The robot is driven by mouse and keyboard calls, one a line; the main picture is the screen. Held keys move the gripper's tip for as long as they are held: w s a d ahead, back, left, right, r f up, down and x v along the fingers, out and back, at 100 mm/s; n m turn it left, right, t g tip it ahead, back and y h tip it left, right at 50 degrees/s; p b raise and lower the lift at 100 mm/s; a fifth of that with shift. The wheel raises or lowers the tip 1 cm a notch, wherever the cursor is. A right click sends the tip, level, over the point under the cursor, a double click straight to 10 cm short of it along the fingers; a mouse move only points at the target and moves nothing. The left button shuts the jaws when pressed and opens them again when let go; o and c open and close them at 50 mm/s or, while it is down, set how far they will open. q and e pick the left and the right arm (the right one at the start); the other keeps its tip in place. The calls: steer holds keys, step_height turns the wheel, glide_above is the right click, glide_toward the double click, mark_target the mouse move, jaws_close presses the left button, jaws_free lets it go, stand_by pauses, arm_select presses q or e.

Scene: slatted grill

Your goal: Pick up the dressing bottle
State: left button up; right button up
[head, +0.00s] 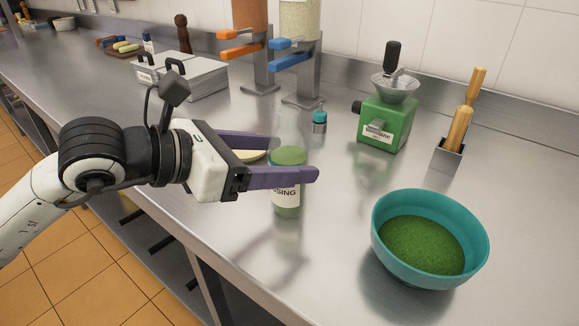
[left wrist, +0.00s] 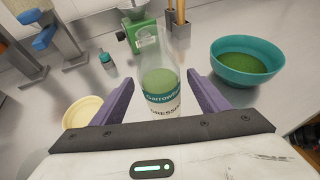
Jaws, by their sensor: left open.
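The dressing bottle (head: 287,203) is clear glass with green contents and a white label, and stands upright on the steel counter. My left gripper (head: 295,157) is open, with its purple fingers on either side of the bottle. In the left wrist view the bottle (left wrist: 160,85) stands between and slightly beyond the fingertips of the left gripper (left wrist: 160,88). I cannot tell whether either finger touches it. The near finger hides part of the bottle's middle in the head view. My right gripper is in neither view.
A teal bowl (head: 384,237) of green contents stands right of the bottle. A pale dish (left wrist: 69,122) lies left of it. A green grinder (head: 386,124), a small teal-capped jar (head: 319,123), dispensers (head: 262,75) and a wooden-handled tool holder (head: 447,155) stand behind.

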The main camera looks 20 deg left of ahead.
mark_target(306, 159)
arm_select(q)
steer(key=p+x, duration=0.1)
steer(key=x, duration=0.4)
steer(key=shift+w+d+f, duration=0.15)
steer(key=shift+d+f, duration=0.05)
steer(key=shift+f, duration=0.1)
steer(key=c, duration=1.3)
steer(key=shift+r, duration=0.1)
steer(key=shift+c, duration=0.8)
